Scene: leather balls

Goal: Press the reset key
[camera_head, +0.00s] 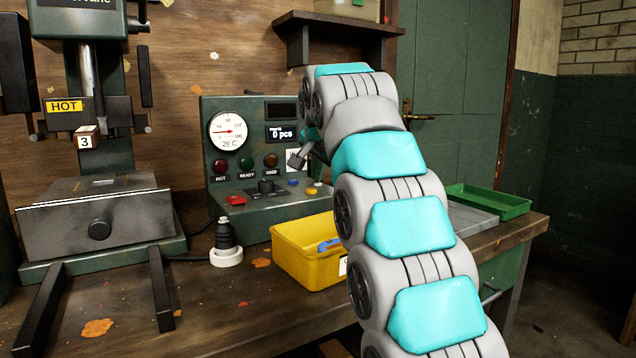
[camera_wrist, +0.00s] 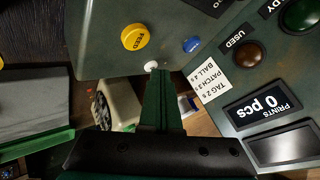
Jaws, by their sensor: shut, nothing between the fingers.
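The green control console (camera_head: 222,165) stands on the bench in the head view. Its sloped deck carries a red button (camera_head: 236,200), a blue button (camera_head: 293,182) and a yellow button (camera_head: 312,190). The wrist view shows the yellow button (camera_wrist: 135,37), the blue button (camera_wrist: 192,44) and a small white button (camera_wrist: 151,65). I cannot read which is the reset key. My gripper (camera_head: 295,160) is shut and empty, above the deck's right part. In the wrist view its tip (camera_wrist: 158,74) appears right by the white button; I cannot tell whether they touch.
A yellow bin (camera_head: 290,262) stands in front of the console. A press (camera_head: 95,225) marked HOT is at left, a white-based stamp (camera_head: 226,256) between. A green tray (camera_head: 490,203) lies at right. A counter display (camera_head: 282,133) reads 0 pcs.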

